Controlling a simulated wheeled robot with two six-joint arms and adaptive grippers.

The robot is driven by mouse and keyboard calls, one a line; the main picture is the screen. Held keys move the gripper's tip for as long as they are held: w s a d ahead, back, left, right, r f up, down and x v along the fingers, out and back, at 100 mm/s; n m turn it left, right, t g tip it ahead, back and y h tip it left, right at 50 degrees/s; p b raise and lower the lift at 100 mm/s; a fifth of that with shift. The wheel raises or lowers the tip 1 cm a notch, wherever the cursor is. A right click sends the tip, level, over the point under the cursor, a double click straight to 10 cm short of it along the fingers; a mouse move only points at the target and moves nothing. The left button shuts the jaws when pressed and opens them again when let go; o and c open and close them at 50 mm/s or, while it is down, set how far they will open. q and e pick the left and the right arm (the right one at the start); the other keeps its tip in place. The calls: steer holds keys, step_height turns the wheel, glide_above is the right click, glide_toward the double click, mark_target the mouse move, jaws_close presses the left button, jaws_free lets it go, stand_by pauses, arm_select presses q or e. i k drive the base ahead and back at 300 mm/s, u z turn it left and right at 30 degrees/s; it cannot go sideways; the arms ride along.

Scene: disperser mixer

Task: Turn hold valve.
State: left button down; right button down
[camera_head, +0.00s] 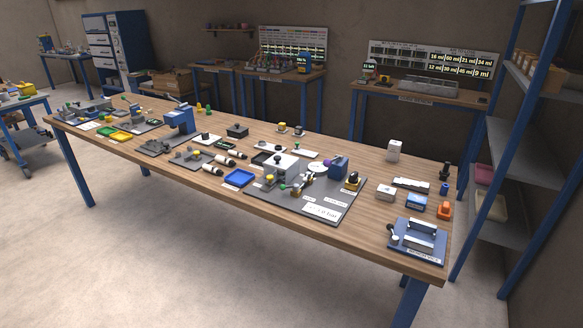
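A dark base plate (333,195) lies on the long wooden workbench, right of its middle. On it stand a grey block-shaped unit (281,169) with a dark knob on top, a blue unit (338,166), and small brass and dark fittings (296,190) between them. White label cards (321,212) lie on the plate's front part; their text is too small to read. I cannot tell which fitting is the hold valve, nor how it is turned. Neither of my grippers is in view.
A blue fixture board (415,241) with metal bars sits at the bench's right end. Small boxes and an orange item (444,210) are near it. A blue-framed shelf rack (497,165) stands close on the right. Open floor lies before the bench.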

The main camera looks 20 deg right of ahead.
mark_target(308, 174)
steer(key=z, duration=0.45)
steer(key=k, duration=0.5)
steer(key=u, duration=0.25)
steer(key=i, duration=1.7)
steer(key=z, duration=1)
